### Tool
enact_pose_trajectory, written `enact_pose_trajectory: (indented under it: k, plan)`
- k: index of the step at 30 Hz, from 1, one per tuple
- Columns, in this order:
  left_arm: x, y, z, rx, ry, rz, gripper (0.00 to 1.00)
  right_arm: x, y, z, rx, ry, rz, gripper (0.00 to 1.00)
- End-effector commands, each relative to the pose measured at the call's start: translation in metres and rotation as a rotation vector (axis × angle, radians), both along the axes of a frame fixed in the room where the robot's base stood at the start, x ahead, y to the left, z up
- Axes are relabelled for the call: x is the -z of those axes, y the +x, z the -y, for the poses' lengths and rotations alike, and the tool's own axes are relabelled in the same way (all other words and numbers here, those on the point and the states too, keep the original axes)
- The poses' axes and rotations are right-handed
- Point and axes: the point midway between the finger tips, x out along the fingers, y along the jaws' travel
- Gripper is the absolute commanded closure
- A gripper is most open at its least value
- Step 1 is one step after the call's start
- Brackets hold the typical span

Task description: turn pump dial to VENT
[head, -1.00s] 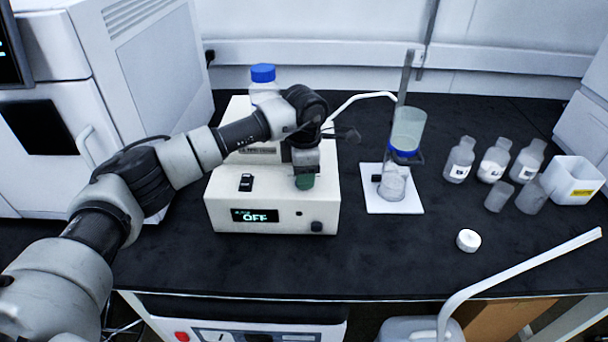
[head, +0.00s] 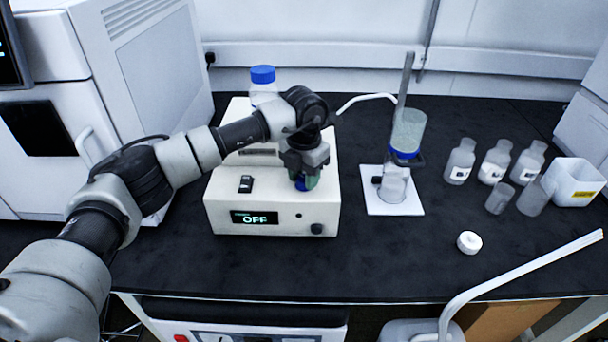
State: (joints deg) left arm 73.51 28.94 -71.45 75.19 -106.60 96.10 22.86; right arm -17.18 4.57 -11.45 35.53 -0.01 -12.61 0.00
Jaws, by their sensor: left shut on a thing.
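The pump (head: 222,205) is a cream box on the black bench in the head view. Its small front display (head: 254,217) reads OFF. My left gripper (head: 304,180) points down over the right part of the pump's top. It is shut on the pump dial (head: 302,185), of which only a bit of blue and green shows between the fingers. The dial's markings are hidden, so its setting cannot be read. My right gripper is not in view.
A blue-capped bottle (head: 263,75) stands behind the pump. A filter funnel (head: 407,132) on a white base stands to the right. Several small bottles (head: 460,161), a white bin (head: 573,184) and a white cap (head: 468,242) are further right. The bench front is clear.

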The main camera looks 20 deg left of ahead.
Motion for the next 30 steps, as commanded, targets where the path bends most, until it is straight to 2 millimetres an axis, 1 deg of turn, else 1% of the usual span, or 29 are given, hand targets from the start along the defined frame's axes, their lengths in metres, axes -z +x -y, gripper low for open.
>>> enact_pose_trajectory:
  k: [7, 20, 21, 23, 24, 25, 30]
  plan:
    - [-0.0019, 0.0009, -0.0005, -0.053, 0.000, 0.004, 0.88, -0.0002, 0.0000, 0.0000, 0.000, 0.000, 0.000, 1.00]
    - [-0.0021, 0.0012, -0.0006, -0.061, -0.001, 0.005, 0.88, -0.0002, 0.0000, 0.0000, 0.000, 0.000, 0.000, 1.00]
    - [-0.0021, 0.0012, -0.0006, -0.061, -0.001, 0.005, 0.58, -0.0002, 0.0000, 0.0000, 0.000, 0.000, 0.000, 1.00]
    - [-0.0019, 0.0011, -0.0006, -0.060, 0.000, 0.004, 0.49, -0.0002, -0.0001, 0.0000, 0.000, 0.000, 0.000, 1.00]
    - [-0.0017, 0.0009, -0.0005, -0.060, 0.000, 0.004, 0.43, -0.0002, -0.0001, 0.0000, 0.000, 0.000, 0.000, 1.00]
    - [-0.0016, 0.0009, -0.0005, -0.059, 0.000, 0.004, 0.39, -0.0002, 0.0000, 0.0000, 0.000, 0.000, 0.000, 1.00]
    - [-0.0009, 0.0005, -0.0003, -0.058, 0.000, 0.002, 0.39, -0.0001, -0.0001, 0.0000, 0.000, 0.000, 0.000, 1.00]
